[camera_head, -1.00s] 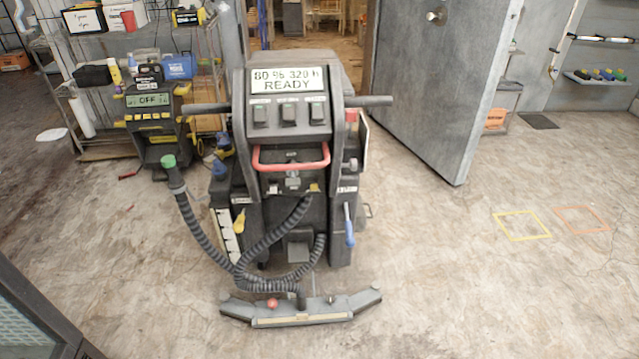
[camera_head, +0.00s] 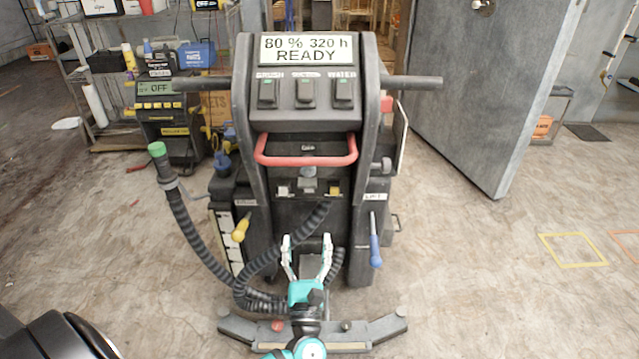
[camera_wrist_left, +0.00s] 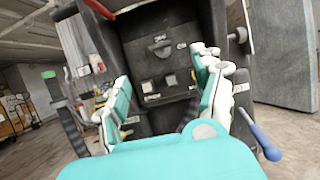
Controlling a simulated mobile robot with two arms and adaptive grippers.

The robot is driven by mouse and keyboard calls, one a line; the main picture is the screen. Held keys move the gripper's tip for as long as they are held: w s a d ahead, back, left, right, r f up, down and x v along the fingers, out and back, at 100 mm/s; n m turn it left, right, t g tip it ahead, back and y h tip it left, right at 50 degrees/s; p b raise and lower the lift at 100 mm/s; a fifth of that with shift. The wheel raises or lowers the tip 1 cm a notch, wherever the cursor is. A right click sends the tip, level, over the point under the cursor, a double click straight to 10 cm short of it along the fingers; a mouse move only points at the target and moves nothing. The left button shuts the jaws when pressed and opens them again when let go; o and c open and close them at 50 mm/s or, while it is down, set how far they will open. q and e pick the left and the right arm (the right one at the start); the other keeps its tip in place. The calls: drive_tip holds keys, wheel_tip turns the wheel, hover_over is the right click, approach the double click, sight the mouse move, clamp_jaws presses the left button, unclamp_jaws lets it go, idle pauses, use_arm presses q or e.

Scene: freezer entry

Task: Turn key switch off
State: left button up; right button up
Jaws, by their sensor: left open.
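The floor-cleaning machine (camera_head: 305,120) stands upright in front of me; its display (camera_head: 306,49) reads "80 % 320 h READY". Under its red handle (camera_head: 306,160) is a dark recessed panel with a small grey fitting (camera_head: 308,181), possibly the key switch; I cannot make out a key or its position. My left gripper (camera_head: 307,240) is open and empty, pointing up below this panel and apart from it. In the left wrist view the open fingers (camera_wrist_left: 163,72) frame the panel's small squares (camera_wrist_left: 158,90). My right gripper is not in view.
A yellow lever (camera_head: 240,230) and a blue-handled lever (camera_head: 375,250) flank the lower body. A ribbed hose (camera_head: 185,220) with a green cap curves along the left. A charger-like unit (camera_head: 160,110) showing "OFF" stands left, a grey door (camera_head: 490,100) right.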

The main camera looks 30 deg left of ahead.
sight(307, 182)
use_arm(q)
drive_tip(key=x, duration=1.6)
drive_tip(key=shift+f+p, duration=0.15)
drive_tip(key=shift+p, duration=0.15)
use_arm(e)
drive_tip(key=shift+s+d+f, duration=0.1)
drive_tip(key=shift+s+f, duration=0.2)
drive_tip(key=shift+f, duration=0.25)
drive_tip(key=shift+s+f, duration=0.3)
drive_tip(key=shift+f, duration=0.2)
use_arm(q)
drive_tip(key=c, duration=1.2)
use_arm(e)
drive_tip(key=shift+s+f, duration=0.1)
